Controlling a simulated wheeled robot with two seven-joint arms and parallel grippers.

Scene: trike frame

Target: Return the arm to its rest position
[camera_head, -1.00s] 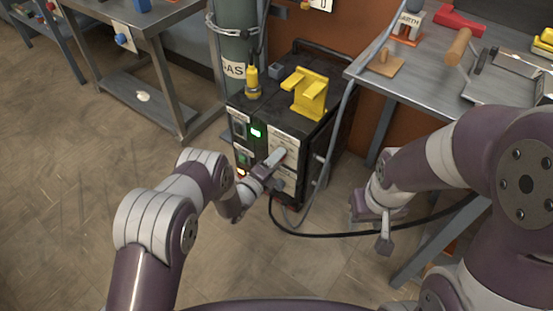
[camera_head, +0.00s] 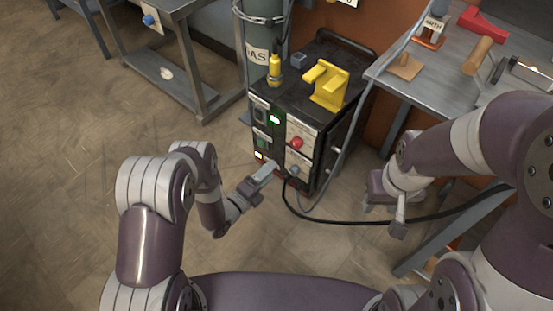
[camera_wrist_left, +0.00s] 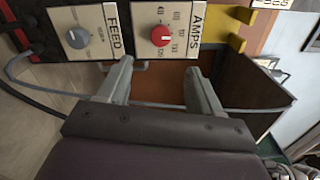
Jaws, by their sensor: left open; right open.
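My left gripper (camera_head: 265,176) is in front of the lower front of the black welding machine (camera_head: 328,133). In the left wrist view its two fingers (camera_wrist_left: 155,85) are apart with nothing held between them. The red AMPS knob (camera_wrist_left: 161,36) and the grey FEED knob (camera_wrist_left: 76,38) show beyond the fingers; the red knob also shows in the head view (camera_head: 296,143), clear of the gripper. My right gripper (camera_head: 398,216) hangs empty at the right, near the bench leg. Its fingers look small and close together in the head view.
A yellow holder (camera_head: 327,85) stands on the machine, beside a gas cylinder (camera_head: 264,45). A black cable (camera_head: 340,219) runs over the floor below my right gripper. A metal bench (camera_head: 430,85) with tools is at the right. Floor at the left (camera_head: 80,170) is open.

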